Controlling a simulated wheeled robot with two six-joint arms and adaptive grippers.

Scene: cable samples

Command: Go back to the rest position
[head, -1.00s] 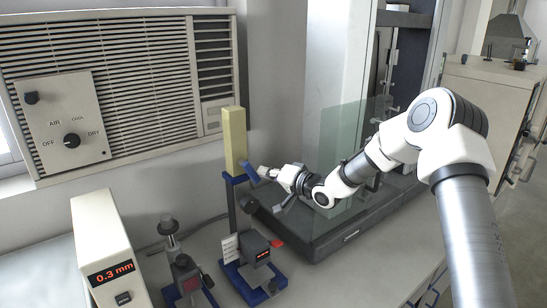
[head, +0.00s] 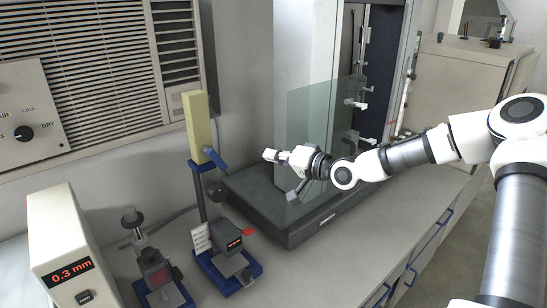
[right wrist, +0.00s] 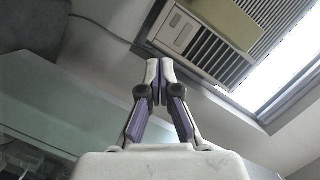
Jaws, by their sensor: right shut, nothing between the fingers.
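My right gripper (head: 271,155) is shut and empty in the head view. It is at the end of the white right arm, which comes in from the right. It hangs in the air a little to the right of the blue lever on the yellow-topped stand (head: 199,125), apart from it in the picture. In the right wrist view its two fingers (right wrist: 160,70) meet at the tips with nothing between them. My left gripper is not in view.
A green-tinted clear panel (head: 310,125) stands on a dark machine base (head: 262,212) behind the right arm. A display box reading 0.3 mm (head: 58,225) and a small blue-based gauge (head: 155,270) stand at lower left. The front right of the counter (head: 350,255) is clear.

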